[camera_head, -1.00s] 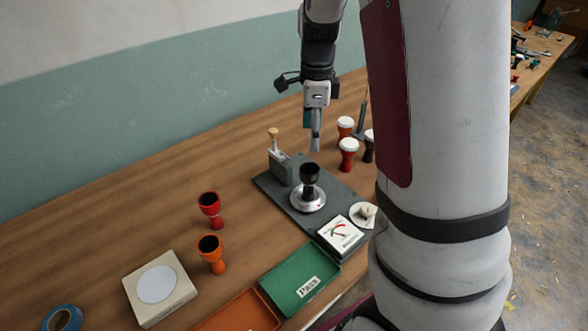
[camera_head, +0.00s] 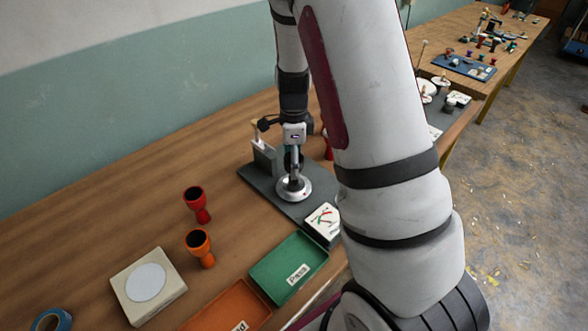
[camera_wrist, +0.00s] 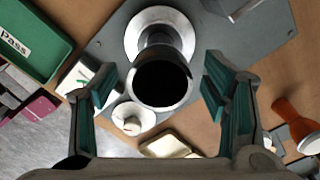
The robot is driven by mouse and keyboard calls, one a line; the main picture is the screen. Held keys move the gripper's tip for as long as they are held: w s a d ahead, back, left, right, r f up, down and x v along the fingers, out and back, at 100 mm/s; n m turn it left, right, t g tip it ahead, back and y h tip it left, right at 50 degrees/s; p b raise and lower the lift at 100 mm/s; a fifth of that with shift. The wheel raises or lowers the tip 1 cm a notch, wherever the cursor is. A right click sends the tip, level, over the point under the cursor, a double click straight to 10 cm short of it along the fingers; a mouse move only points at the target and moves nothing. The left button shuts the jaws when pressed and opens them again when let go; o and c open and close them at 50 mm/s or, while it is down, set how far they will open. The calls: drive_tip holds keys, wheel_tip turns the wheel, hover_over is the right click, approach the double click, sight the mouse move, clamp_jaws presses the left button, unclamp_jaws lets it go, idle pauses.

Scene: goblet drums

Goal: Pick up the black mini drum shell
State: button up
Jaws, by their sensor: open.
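The black mini drum shell (camera_wrist: 160,80) stands upright on a round silver stand in the wrist view, its dark open mouth facing the camera. In the head view the black shell (camera_head: 289,162) is partly hidden behind my gripper (camera_head: 294,160). In the wrist view my gripper (camera_wrist: 160,97) is open, with one teal-padded finger on each side of the shell. I cannot tell whether either finger touches it. The silver stand (camera_head: 293,190) sits on a dark grey board (camera_head: 268,188).
A dial gauge (camera_head: 323,222) stands in front of the stand, and a lever device (camera_head: 264,154) behind it. Red (camera_head: 197,203) and orange (camera_head: 200,246) shells stand to the left. A green "Pass" tray (camera_head: 289,268) and an orange tray (camera_head: 230,308) lie in front.

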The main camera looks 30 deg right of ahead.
drive_tip(key=shift+f, duration=0.6)
drive_tip(key=c, duration=1.4)
